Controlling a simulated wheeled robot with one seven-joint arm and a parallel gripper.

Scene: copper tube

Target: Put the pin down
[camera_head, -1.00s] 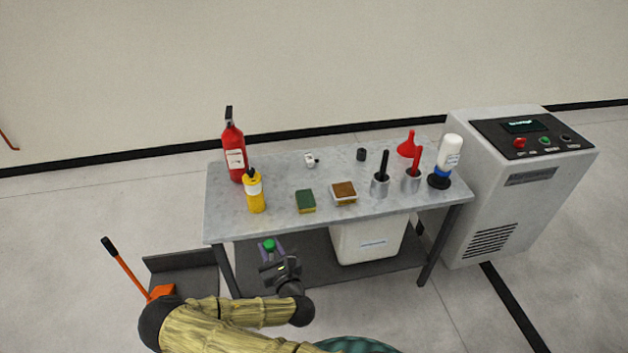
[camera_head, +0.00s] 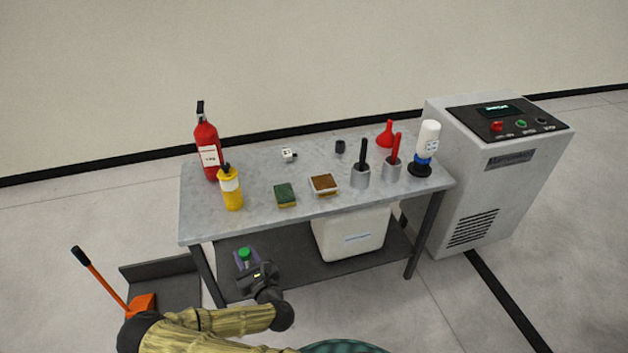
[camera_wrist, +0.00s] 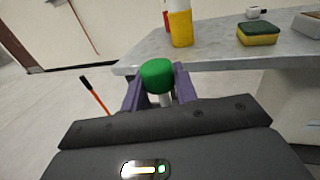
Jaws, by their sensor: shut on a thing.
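The pin has a round green head and a pale shaft. In the wrist view the pin (camera_wrist: 157,76) sits between the two purple fingers of my gripper (camera_wrist: 160,90), which is shut on it. In the head view my gripper (camera_head: 247,263) holds the pin (camera_head: 244,254) in front of the table's front edge, toward the left. The lower end of the pin is hidden by my gripper. The grey table (camera_head: 240,222) stands behind my gripper.
A white bin (camera_head: 352,236) is below. A grey machine (camera_head: 495,190) stands right.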

